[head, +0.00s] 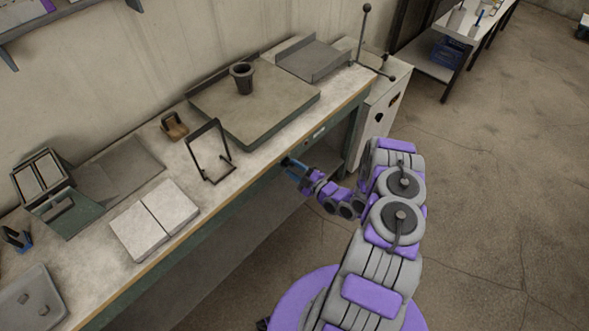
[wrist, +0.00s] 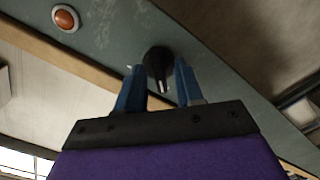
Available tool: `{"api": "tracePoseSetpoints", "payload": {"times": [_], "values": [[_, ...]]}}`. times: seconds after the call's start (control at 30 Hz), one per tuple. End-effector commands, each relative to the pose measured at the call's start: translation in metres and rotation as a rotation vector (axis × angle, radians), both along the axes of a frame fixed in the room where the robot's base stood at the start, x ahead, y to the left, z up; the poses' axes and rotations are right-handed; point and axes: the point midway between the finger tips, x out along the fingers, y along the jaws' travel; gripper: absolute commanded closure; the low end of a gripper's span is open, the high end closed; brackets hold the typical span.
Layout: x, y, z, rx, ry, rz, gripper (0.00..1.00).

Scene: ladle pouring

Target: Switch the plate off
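A dark round knob (wrist: 158,60) with a pale pointer mark sits on a grey-green panel in the wrist view. My gripper (wrist: 159,72) faces it with its two blue fingers apart, one on each side of the knob. I cannot tell whether either finger touches it. In the head view my gripper (head: 290,163) is at the bench's front edge, below the broad flat plate (head: 285,97). A dark cup (head: 242,76) stands on this plate. The knob is not discernible in the head view.
A round orange light or button (wrist: 65,18) is on the panel, left of the knob. The workbench (head: 85,280) holds a black frame stand (head: 210,150), pale slabs (head: 155,220) and a metal tray (head: 35,300). The floor (head: 480,180) at right is clear.

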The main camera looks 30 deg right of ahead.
Motion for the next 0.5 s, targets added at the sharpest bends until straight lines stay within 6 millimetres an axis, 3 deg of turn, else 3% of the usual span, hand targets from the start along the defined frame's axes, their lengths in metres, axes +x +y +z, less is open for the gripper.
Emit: {"api": "tracePoseSetpoints", "payload": {"times": [0.3, 0.5], "values": [[-0.002, 0.000, 0.002, -0.001, -0.003, 0.000, 0.61], [-0.020, -0.009, 0.002, 0.001, -0.002, -0.005, 0.61]]}}
